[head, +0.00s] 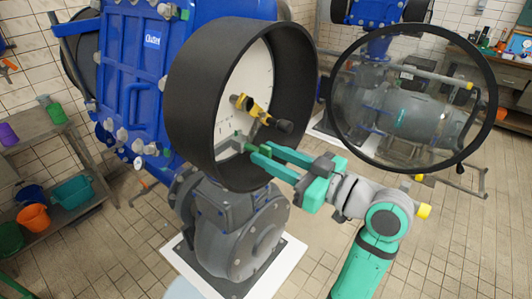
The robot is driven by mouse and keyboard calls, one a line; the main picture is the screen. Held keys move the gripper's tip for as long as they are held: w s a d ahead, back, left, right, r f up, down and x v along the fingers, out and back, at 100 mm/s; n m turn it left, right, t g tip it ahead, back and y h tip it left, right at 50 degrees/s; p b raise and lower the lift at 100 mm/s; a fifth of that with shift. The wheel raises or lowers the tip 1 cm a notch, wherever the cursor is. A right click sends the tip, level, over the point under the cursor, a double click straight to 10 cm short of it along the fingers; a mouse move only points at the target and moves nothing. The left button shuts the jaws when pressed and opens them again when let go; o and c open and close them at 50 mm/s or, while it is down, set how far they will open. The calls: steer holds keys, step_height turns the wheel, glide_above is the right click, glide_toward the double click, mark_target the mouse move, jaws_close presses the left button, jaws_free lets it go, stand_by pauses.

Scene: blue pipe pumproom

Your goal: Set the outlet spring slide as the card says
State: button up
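A large round black housing (205,95) stands open on a grey pump body, with a pale dial face (240,75) inside. On the face is a yellow lever-like part (250,106) with a dark knob at its lower right end. A small dark green piece (232,142) sits low on the face, beside my fingertips; I cannot tell whether it is the outlet spring slide. My gripper (257,152) reaches into the housing's lower right, its two green fingers spaced apart. Whether they hold the green piece is too small to tell. No card can be made out.
A round glass cover (412,98) with a black rim stands swung open at the right, close above my arm. A large blue pipe casing (130,70) is behind the housing. A grey shelf (50,135) with buckets is at the left. Tiled floor is clear at the lower right.

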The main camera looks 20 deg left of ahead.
steer(key=shift+w+a, duration=0.25)
steer(key=shift+a, duration=0.45)
jaws_close()
